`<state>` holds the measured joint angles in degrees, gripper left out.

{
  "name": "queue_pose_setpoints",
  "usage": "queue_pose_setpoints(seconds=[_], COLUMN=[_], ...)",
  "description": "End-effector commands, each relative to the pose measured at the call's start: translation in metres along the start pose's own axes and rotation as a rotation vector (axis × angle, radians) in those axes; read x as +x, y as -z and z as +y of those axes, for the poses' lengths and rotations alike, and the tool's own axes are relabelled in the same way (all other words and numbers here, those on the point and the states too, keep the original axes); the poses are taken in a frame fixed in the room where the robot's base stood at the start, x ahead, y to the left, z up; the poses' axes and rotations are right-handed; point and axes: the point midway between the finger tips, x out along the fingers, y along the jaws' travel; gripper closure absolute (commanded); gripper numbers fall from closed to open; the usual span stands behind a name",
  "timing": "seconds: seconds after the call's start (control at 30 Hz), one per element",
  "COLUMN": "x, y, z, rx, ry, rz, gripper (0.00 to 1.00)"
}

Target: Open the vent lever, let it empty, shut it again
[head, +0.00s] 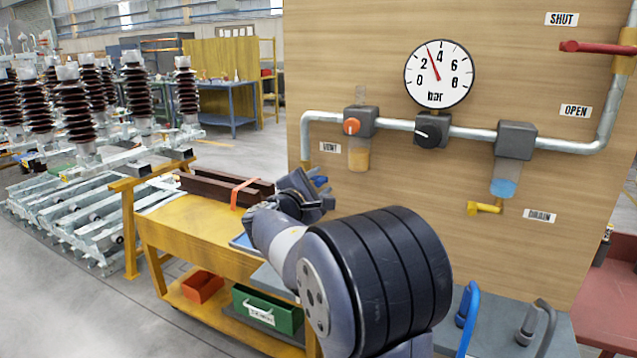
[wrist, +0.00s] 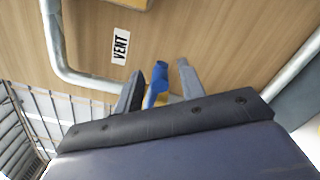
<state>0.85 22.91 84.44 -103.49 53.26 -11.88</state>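The vent lever (wrist: 157,78) is a short blue handle below the VENT label (wrist: 120,46) in the wrist view. In the head view its blue end (head: 319,180) shows beside my gripper (head: 308,190), below the bowl with tan contents (head: 358,155). In the wrist view my gripper (wrist: 160,82) is open, with the lever between its fingers. The lever lies nearer the left, dark finger, and a gap shows to the right finger. The lever's base is partly hidden by my gripper. The gauge (head: 439,75) needle points between 2 and 4 bar.
Along the pipe sit a black knob (head: 431,131), a blue-filled bowl (head: 503,186) and a yellow drain lever (head: 484,207). A red lever (head: 597,47) sticks out between the SHUT and OPEN labels. A yellow cart (head: 195,240) stands at the left. The wood panel (head: 400,185) is close behind my gripper.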

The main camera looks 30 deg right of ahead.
Motion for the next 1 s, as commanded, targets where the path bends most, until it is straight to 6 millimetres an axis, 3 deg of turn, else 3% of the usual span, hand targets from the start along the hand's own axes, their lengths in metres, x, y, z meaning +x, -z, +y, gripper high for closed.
queue_pose_setpoints(seconds=[0.27, 0.73, 1.0], x=[0.0018, 0.0016, 0.0015], y=[0.0002, 0.0004, 0.0011], z=[-0.0003, -0.0006, -0.0017], rx=[0.000, -0.001, -0.003], ry=[0.000, 0.001, 0.002], rz=[0.000, 0.000, 0.002], gripper=[0.62, 1.00, 1.00])
